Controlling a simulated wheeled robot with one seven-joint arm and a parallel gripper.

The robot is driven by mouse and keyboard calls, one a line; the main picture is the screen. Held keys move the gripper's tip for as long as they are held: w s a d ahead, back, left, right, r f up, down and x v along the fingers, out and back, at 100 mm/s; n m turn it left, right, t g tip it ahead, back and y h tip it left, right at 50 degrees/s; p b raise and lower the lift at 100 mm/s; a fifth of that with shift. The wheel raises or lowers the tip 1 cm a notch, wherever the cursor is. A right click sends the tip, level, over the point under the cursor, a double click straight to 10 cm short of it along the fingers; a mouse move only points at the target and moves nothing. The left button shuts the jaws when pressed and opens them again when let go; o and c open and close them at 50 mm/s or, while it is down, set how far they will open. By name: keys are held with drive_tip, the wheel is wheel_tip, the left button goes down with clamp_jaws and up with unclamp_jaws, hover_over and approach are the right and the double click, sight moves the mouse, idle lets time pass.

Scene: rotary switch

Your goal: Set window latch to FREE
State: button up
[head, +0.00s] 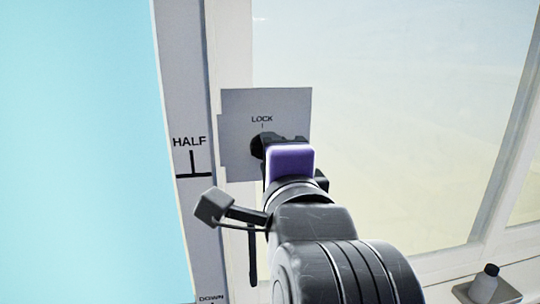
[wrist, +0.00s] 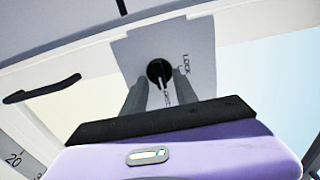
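The latch plate (head: 240,108) is a grey panel on the window frame, with LOCK printed above its black round knob (head: 257,147). In the wrist view the plate (wrist: 200,38) and the knob (wrist: 157,68) show, with LOCK turned sideways to the knob's right. A light mark runs down from the knob's middle, and small lettering below it is too blurred to read surely. My gripper (wrist: 161,80) is at the plate, its two grey fingers apart on either side of the knob. Whether they touch it I cannot tell. In the head view my purple-backed gripper (head: 268,146) hides the knob's right side.
A strip (head: 188,105) marked HALF and DOWN runs along the frame left of the plate. Window glass (head: 400,110) fills the right. A dark bar handle (wrist: 42,89) shows left in the wrist view.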

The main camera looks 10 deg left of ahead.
drive_tip(key=v, duration=0.7)
drive_tip(key=shift+s+b, duration=0.2)
drive_tip(key=shift+b, duration=0.25)
